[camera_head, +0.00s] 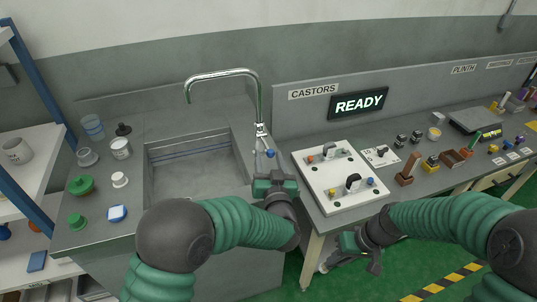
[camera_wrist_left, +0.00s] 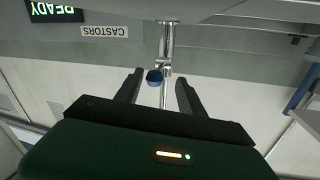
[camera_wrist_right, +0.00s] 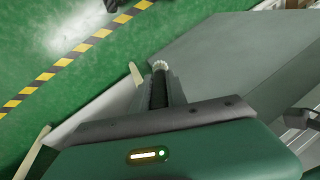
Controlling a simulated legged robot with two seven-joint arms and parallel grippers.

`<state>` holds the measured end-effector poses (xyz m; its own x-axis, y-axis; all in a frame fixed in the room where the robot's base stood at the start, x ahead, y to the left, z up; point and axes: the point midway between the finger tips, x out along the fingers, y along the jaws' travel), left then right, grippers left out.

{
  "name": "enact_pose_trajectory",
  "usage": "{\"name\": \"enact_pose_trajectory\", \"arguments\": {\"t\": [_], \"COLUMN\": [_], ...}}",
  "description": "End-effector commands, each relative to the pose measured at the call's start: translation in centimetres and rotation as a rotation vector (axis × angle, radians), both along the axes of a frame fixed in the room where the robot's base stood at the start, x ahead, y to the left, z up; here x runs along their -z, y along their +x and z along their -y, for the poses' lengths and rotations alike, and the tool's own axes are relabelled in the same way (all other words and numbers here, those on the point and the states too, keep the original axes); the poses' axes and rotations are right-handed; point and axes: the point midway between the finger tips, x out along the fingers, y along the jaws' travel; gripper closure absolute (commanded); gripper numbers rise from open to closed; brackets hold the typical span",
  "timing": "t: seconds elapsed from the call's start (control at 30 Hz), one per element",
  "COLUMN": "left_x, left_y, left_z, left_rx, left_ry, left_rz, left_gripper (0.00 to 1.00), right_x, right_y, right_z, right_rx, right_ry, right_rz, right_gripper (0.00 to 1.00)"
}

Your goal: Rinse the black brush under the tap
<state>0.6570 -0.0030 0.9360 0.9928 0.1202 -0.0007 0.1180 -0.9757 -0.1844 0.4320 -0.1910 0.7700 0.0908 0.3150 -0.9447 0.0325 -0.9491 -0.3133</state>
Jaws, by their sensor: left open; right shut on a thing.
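The tap (camera_head: 222,73) arches over the grey sink (camera_head: 190,168), and no water shows from its spout. Its blue handle (camera_head: 270,153) is at the base. My left gripper (camera_head: 273,178) is just in front of the handle. In the left wrist view, its two fingers (camera_wrist_left: 157,88) are apart, and the blue handle (camera_wrist_left: 154,76) shows between them, with contact unclear. My right gripper (camera_head: 347,258) hangs low in front of the right bench. In the right wrist view, it is shut on the black brush (camera_wrist_right: 159,88), whose pale bristled end points away from the gripper.
A white panel (camera_head: 340,176) with handles lies on the bench right of the tap. Cups and coloured lids stand left of the sink, including a green one (camera_head: 82,185). A bench leg (camera_head: 310,262) is close to my right gripper. The sink basin looks empty.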

Motion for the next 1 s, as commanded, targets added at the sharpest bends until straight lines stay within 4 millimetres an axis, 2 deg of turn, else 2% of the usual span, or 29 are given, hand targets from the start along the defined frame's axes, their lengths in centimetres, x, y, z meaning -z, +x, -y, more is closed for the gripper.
{"name": "enact_pose_trajectory", "arguments": {"t": [0.1,0.2,0.47,0.8,1.0], "left_x": [0.1,0.0,0.0,0.0,-0.1], "left_y": [1.8,2.5,2.6,2.6,2.5], "left_z": [-0.1,-0.4,-0.8,-0.5,-0.3], "left_rx": [0.002,0.002,0.003,0.002,0.007], "left_ry": [-0.001,-0.003,-0.005,-0.002,-0.004], "left_rz": [0.0,0.0,-0.001,0.001,0.0], "left_gripper": [0.54,0.54,0.55,0.99,1.0], "right_x": [0.2,0.2,0.1,0.1,0.1], "right_y": [0.0,0.0,0.0,-0.1,-0.1], "right_z": [0.1,-0.1,-0.4,-0.1,-0.2], "right_rx": [0.003,0.002,0.001,0.001,0.001], "right_ry": [0.0,-0.002,-0.005,-0.002,-0.003], "right_rz": [0.0,-0.001,0.0,0.0,0.0], "right_gripper": [1.0,1.0,1.0,1.0,1.0]}}
